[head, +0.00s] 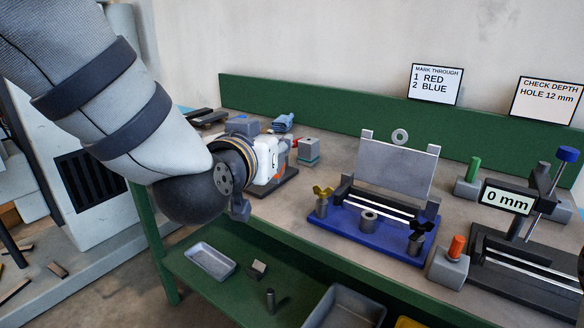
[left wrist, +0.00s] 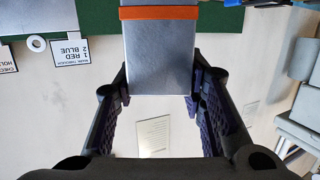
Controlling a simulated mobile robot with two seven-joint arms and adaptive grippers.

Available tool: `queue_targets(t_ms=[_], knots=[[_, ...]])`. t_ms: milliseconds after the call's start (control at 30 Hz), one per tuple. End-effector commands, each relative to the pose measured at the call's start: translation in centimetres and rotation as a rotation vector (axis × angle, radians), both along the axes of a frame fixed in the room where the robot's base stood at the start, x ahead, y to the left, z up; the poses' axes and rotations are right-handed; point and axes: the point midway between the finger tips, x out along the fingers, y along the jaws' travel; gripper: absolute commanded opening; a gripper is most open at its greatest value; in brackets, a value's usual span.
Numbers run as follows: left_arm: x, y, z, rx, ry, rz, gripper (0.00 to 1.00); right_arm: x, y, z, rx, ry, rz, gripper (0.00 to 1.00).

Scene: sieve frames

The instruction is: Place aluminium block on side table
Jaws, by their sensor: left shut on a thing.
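My left gripper (left wrist: 160,88) is shut on the aluminium block (left wrist: 160,55), a smooth grey metal piece with an orange band across it. In the left wrist view, one dark finger is on each side of the block, and its upper part runs out of the picture. In the head view, my left arm comes in from the left and reaches over the left end of the bench. My wrist hides the fingertips there, and I cannot make out the held block. I cannot tell which surface is the side table. My right gripper is not in view.
The bench (head: 300,205) carries a blue fixture (head: 375,232) with an upright grey plate (head: 395,168), and a depth gauge reading 0 mm (head: 508,199). Below are a grey tray (head: 211,261) and a grey bin (head: 345,308). A green backboard (head: 300,112) runs along the wall.

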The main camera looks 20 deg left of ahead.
Motion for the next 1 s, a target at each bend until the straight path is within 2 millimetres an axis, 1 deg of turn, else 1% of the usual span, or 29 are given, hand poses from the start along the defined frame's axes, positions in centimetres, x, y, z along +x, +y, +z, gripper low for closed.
queue_targets(t_ms=[33,100,167,200,233,333,533,567,700,900,1000], knots=[[1.7,0.1,-1.0,-0.008,0.004,0.004,0.0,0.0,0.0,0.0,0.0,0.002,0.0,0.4],[3.9,0.0,-2.1,-0.008,0.004,0.004,0.0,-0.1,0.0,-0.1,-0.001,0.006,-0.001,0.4],[6.0,0.0,-3.3,-0.008,0.01,0.003,0.0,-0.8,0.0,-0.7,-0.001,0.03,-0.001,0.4],[6.9,-0.1,-4.9,-0.007,0.019,0.002,0.0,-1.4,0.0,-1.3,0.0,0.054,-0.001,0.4],[7.4,-0.1,-5.8,-0.007,0.02,0.002,0.0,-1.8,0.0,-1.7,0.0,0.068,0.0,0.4],[8.9,-0.1,-7.5,-0.006,0.016,0.002,0.0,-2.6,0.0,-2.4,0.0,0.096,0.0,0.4],[10.4,-0.1,-8.6,-0.006,0.006,0.002,0.0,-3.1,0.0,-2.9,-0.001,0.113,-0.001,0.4],[10.7,-0.1,-9.1,-0.006,0.007,0.002,0.0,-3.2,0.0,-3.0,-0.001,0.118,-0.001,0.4],[10.6,-0.1,-11.8,-0.007,0.009,0.002,0.0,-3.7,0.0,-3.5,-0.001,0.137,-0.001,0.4],[10.6,-0.2,-11.4,-0.007,-0.001,0.002,0.0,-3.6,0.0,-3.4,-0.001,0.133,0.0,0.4],[10.6,-0.2,-11.6,-0.006,0.0,0.002,0.0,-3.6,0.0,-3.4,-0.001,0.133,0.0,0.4]])
